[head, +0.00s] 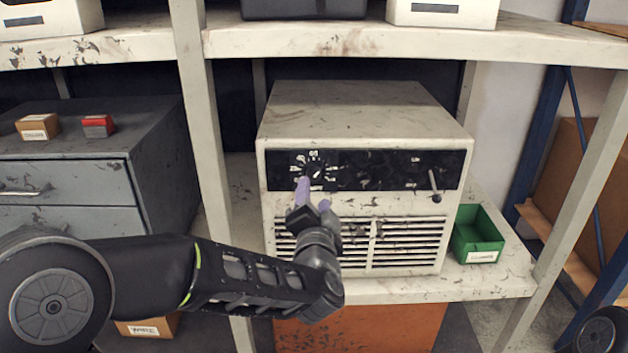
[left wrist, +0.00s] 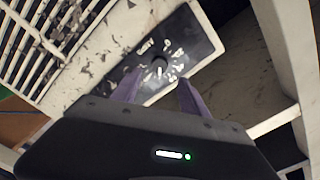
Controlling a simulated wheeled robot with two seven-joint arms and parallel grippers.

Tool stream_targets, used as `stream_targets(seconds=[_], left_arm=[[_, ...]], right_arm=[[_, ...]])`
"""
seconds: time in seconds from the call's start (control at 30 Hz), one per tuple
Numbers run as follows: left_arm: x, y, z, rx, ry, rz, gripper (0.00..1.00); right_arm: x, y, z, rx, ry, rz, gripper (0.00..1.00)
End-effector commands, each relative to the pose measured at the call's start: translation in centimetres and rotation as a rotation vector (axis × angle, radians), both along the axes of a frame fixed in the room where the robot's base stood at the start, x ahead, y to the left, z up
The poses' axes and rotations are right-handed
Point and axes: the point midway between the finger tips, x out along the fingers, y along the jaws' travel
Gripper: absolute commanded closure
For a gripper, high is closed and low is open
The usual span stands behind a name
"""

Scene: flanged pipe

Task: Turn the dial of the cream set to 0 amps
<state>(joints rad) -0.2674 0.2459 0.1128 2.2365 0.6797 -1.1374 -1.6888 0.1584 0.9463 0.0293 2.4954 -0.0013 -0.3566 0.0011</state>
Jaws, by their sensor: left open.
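The cream set (head: 365,135) stands on the shelf, its front towards me. Its black panel (head: 375,170) carries the dial (head: 316,171) at the left, with white marks around it, and a lever switch (head: 434,184) at the right. The dial's pointer setting is too small to read. My left gripper (head: 312,192) is open just in front of and below the dial. In the left wrist view the dial (left wrist: 160,66) lies ahead, between and beyond the purple fingertips (left wrist: 158,82). I cannot tell whether they touch it. My right gripper is not in view.
A green bin (head: 477,235) stands on the shelf right of the set. A grey drawer cabinet (head: 75,165) with two small boxes on top is at the left. A shelf post (head: 205,160) stands between cabinet and set, and a shelf board (head: 380,42) runs above.

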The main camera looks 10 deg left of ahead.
Motion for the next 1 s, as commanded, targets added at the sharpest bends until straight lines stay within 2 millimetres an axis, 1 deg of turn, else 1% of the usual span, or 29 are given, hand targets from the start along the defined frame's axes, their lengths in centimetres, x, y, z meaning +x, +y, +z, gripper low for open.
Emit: stream_targets(seconds=[0.17, 0.3, 0.4, 0.5, 0.6, 0.83, 1.0], left_arm=[[2.3, 0.7, 0.0, 0.001, 0.002, 0.002, 0.48], [4.4, 1.2, 0.0, 0.001, 0.002, 0.002, 0.48], [5.7, 1.5, 0.0, 0.001, 0.001, -0.001, 0.48], [6.5, 1.7, 0.0, 0.001, 0.002, 0.0, 0.48], [6.9, 1.8, 0.0, 0.0, 0.0, 0.0, 0.48], [6.9, 1.8, 0.0, 0.001, 0.001, -0.001, 0.49], [6.9, 1.8, 0.0, 0.001, 0.0, -0.001, 0.63]], right_arm=[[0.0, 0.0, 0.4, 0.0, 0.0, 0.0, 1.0], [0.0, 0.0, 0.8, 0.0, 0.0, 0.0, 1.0], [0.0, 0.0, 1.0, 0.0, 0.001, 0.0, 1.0], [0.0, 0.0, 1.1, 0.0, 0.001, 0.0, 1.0], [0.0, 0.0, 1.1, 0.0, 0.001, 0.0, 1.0], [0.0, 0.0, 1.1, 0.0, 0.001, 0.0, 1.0], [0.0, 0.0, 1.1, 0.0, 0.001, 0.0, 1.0]])
